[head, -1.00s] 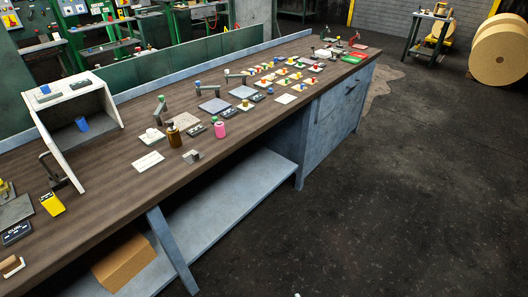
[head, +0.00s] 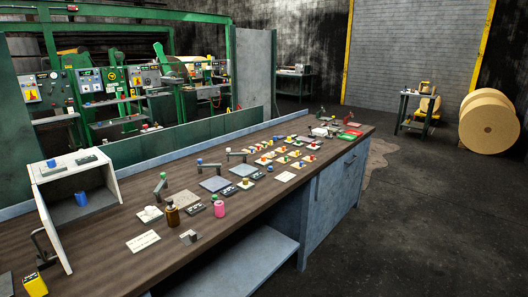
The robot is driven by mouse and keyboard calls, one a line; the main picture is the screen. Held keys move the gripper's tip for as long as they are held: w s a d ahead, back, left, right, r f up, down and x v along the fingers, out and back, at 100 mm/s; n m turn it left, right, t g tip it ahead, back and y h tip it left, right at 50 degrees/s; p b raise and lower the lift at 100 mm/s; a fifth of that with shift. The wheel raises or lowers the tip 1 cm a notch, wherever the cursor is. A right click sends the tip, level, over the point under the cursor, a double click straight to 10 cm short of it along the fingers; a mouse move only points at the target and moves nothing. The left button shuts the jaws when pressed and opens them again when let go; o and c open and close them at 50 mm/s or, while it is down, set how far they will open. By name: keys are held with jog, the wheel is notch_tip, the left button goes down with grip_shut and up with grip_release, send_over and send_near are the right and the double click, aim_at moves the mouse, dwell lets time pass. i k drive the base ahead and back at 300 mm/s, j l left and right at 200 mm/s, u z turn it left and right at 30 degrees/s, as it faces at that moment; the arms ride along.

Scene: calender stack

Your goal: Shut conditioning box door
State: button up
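The white conditioning box (head: 108,168) stands on the workbench at the left of the head view, with its front open. A white panel (head: 52,228), which looks like its door, stands swung out from the box's left side toward me. A dark handle (head: 38,241) is on that panel's outer side. A blue cup (head: 81,198) shows inside the box. Small items lie on the box's top. My gripper is not in view.
The dark workbench top (head: 115,268) holds a yellow device (head: 34,284) near the panel, a white card (head: 143,241), a brown bottle (head: 172,214) and a pink bottle (head: 219,208). Several small parts lie farther along. The floor (head: 400,230) right of the bench is clear.

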aim_at(48, 227)
jog(key=u, duration=1.35)
jog(key=i+j, duration=0.2)
jog(key=j, duration=0.2)
jog(key=i+j+u, duration=0.15)
jog(key=j, duration=0.25)
jog(key=i+j, duration=0.3)
jog(key=j+u, duration=0.05)
jog(key=j, duration=0.05)
